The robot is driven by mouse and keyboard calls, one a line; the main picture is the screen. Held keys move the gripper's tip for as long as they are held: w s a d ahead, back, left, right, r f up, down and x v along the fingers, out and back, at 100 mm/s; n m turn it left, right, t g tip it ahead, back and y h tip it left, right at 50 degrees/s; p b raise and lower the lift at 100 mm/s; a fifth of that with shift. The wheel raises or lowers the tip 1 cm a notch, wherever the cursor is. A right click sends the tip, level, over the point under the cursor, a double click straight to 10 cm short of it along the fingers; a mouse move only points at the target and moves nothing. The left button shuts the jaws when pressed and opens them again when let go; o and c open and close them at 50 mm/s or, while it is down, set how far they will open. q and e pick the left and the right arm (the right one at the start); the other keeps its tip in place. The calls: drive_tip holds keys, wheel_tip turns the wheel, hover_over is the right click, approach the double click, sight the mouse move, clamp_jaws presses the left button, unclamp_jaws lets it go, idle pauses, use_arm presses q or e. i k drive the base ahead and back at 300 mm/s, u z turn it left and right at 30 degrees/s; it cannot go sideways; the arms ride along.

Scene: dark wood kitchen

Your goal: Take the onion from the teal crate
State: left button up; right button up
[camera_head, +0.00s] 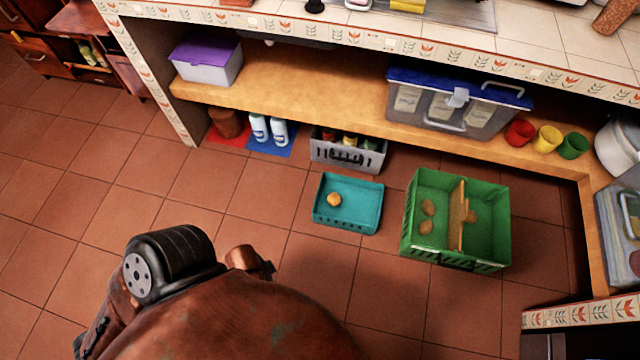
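The teal crate (348,222) stands on the tiled floor, in front of the low shelf. The onion (334,199) is a small orange-tan ball lying inside the crate, towards its left side. Nothing covers it from above. Part of my own body and a dark arm joint fill the bottom left of the view, short of the crate. Neither of my grippers shows in the head view.
A green crate (408,240) with a wooden divider and several brown potato-like items stands right of the teal crate. A grey crate (323,158) with bottles is behind it. The shelf (330,88) overhangs at the back. Floor (240,203) left of the teal crate is clear.

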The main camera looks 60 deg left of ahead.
sight(334, 199)
drive_tip(key=u, duration=1.05)
drive_tip(key=i, duration=0.95)
drive_tip(key=u, duration=0.95)
